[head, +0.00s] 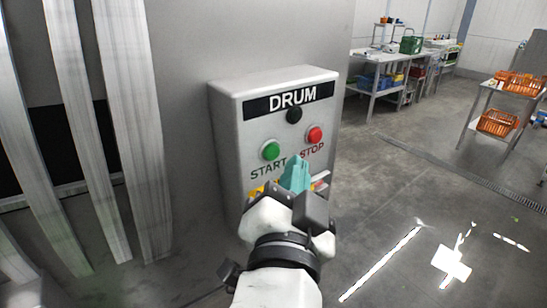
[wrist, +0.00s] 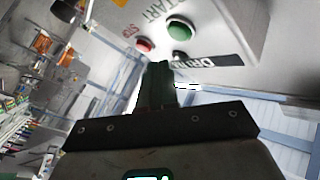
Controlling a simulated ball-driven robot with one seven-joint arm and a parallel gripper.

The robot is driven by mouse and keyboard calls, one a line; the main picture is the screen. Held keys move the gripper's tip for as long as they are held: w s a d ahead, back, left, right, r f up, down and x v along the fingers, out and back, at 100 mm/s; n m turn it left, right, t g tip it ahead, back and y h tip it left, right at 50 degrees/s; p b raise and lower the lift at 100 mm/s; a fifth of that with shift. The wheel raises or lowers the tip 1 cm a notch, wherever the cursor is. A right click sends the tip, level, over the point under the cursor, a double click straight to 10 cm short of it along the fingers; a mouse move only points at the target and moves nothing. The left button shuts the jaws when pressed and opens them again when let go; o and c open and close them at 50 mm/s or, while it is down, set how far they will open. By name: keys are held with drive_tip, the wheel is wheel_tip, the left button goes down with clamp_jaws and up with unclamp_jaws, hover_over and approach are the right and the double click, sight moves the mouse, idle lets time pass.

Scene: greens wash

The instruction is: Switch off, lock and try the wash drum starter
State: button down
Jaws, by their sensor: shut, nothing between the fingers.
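The drum starter box (head: 228,140) is a light grey panel labelled DRUM on the wall in the head view. It has a green START button (head: 271,150), a red STOP button (head: 315,134) and a black round fitting (head: 294,115) above them. Yellow and red parts (head: 256,190) low on its face are mostly hidden by my gripper. My gripper (head: 296,170), with teal fingers, is shut and empty in front of the lower box; contact cannot be told. In the wrist view the fingers (wrist: 158,75) point toward the box beside the green button (wrist: 180,28) and red button (wrist: 144,45).
Pale hanging strips (head: 135,120) are at the left. A metal workbench (head: 375,65) with crates stands at the back, and a rack with orange baskets (head: 497,122) at the right. The floor (head: 400,190) right of the box is open, with a drain grate (head: 450,165).

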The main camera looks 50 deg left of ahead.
drive_tip(key=shift+w+a, duration=0.1)
drive_tip(key=shift+a, duration=0.8)
drive_tip(key=shift+a+b, duration=0.15)
drive_tip(key=shift+b, duration=0.3)
idle(1.1)
drive_tip(key=shift+a, duration=0.25)
drive_tip(key=shift+a+b, duration=0.45)
idle(0.7)
drive_tip(key=shift+d, duration=0.85)
drive_tip(key=shift+d, duration=0.1)
drive_tip(key=d, duration=0.1)
drive_tip(key=d+p, duration=0.1)
drive_tip(key=d, duration=0.2)
drive_tip(key=shift+s+d, duration=0.25)
drive_tip(key=shift+d, duration=0.15)
